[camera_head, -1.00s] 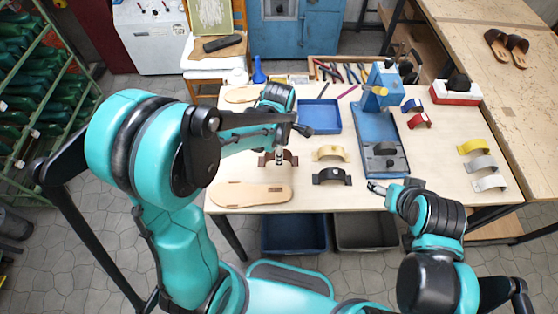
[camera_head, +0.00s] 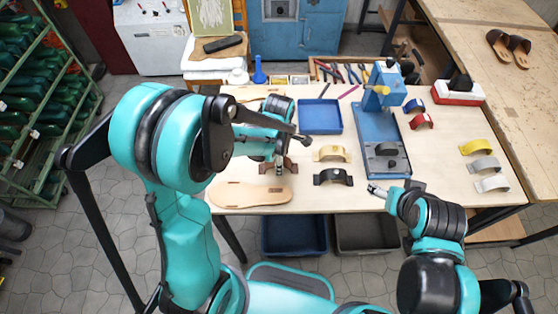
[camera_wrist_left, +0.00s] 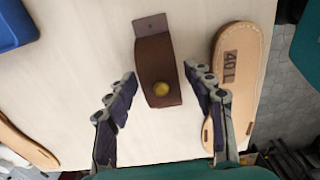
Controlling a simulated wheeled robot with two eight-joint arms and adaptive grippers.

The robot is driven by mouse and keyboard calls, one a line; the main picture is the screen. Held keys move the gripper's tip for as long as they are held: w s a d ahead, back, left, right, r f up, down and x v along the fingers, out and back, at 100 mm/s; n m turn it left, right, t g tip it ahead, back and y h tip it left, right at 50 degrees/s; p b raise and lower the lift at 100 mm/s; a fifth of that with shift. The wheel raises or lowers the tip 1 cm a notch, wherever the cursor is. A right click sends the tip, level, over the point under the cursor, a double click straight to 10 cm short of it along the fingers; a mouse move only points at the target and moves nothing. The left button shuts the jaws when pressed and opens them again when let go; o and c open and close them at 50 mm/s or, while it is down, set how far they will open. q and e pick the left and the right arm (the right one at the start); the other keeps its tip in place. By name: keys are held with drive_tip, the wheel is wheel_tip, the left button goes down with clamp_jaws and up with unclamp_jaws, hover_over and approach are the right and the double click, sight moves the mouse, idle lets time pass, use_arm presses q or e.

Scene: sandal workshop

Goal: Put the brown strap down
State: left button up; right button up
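The brown strap (camera_wrist_left: 157,68) with a yellow round stud lies arched on the table top in the left wrist view. It also shows partly in the head view (camera_head: 292,166), largely hidden behind my left gripper. My left gripper (camera_wrist_left: 160,76) is open, with one finger on each side of the strap and a small gap to each. In the head view my left gripper (camera_head: 280,168) points down at the strap. My right gripper (camera_head: 374,189) is at the table's front edge, apart from the straps; its fingers are too small to read.
A blue tray (camera_head: 320,116) is behind, and a blue press (camera_head: 380,140) stands further right.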

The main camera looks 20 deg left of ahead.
use_arm(q)
drive_tip(key=shift+r, duration=0.2)
wheel_tip(320, 180, up, 11)
drive_tip(key=p, duration=0.3)
drive_tip(key=s+a+r+m+t, duration=0.2)
drive_tip(key=s+m, duration=0.3)
drive_tip(key=m, duration=0.5)
drive_tip(key=s+a+r+m+t, duration=0.2)
drive_tip(key=s+r+m+t, duration=0.3)
drive_tip(key=m, duration=0.6)
drive_tip(key=shift+s+a+r, duration=0.15)
drive_tip(key=shift+a+r, duration=0.05)
drive_tip(key=shift+a, duration=0.15)
drive_tip(key=shift+f, duration=0.1)
wheel_tip(320, 180, down, 12)
drive_tip(key=b, duration=1.2)
drive_tip(key=shift+f, duration=0.15)
drive_tip(key=shift+r, duration=0.2)
